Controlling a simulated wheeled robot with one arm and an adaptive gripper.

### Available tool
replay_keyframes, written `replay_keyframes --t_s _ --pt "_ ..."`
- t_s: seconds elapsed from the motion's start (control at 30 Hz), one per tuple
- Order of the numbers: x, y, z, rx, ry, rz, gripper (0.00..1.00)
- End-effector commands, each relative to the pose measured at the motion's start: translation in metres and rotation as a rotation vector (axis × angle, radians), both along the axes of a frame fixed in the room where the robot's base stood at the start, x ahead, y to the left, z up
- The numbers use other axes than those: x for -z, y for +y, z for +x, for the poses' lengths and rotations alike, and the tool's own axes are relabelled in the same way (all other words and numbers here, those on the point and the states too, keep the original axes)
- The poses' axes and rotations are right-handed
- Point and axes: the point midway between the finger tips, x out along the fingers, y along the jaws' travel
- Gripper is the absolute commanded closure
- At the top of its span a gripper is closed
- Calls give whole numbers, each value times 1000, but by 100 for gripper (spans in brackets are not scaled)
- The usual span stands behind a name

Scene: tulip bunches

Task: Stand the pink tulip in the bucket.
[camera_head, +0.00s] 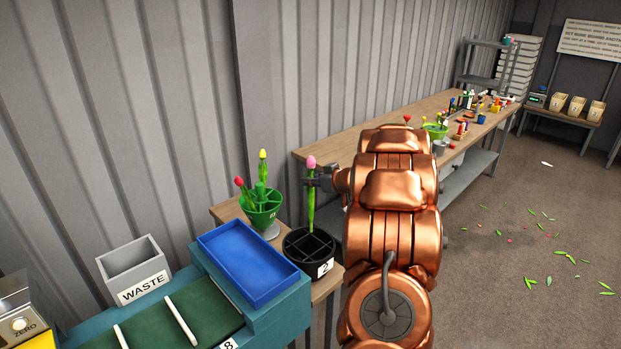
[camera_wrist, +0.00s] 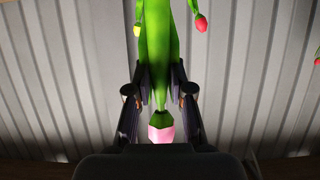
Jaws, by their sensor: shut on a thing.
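The pink tulip (camera_head: 311,209) hangs upright, bloom up and green stem down, in the head view. My gripper (camera_head: 317,180) is shut on its stem just below the bloom. The black round bucket (camera_head: 301,259), with inner dividers and a "2" label, stands directly below. The stem's lower end meets the bucket's opening in the picture; I cannot tell whether it is inside the rim. In the wrist view the stem (camera_wrist: 158,60) runs between the fingers of my gripper (camera_wrist: 160,98), with the pink bloom (camera_wrist: 160,134) close to the palm.
A green divided bucket (camera_head: 262,212) with red and yellow tulips stands just left and behind. A blue tray (camera_head: 247,262) lies left of the black bucket, near a grey WASTE bin (camera_head: 131,264). A long workbench (camera_head: 335,146) with tools runs behind my arm.

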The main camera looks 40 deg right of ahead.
Motion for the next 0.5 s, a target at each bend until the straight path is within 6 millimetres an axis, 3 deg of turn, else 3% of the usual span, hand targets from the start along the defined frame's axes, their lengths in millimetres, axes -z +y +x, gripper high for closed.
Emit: replay_keyframes --t_s 0.5 --pt "47 2 2 -3 2 3 100"
